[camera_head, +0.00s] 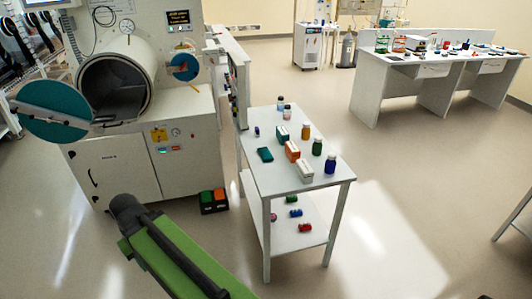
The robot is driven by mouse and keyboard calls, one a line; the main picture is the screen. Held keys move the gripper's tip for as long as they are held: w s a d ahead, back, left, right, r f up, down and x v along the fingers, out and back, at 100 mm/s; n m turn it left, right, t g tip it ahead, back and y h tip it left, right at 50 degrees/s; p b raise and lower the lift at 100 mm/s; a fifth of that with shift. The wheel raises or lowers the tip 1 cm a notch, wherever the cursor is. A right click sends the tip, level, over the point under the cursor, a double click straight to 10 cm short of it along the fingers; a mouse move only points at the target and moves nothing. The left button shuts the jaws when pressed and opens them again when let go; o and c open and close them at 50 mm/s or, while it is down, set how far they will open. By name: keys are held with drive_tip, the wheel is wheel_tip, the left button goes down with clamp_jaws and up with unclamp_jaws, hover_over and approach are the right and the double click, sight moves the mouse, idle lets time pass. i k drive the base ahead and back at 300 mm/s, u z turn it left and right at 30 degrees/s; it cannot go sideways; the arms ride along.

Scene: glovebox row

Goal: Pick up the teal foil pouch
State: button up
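A flat teal item that looks like the teal foil pouch (265,154) lies on the top of the white table (262,183), near its left edge. It lies apart from the orange-and-white box (292,151) to its right. A teal-and-white box (282,133) stands just behind it. My green and dark arm shows at the lower left, in front of the table and well short of the pouch. My gripper is not visible in this view.
Several bottles, including a dark blue one (330,163), stand along the tabletop's right side. A white box (304,171) stands near the front. A lower shelf (292,240) holds small items. Open floor lies to the right. The glovebox cabinet (155,150) stands left.

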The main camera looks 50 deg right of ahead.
sight(264, 152)
drive_tip(key=i, duration=1.65)
drive_tip(key=z, duration=0.05)
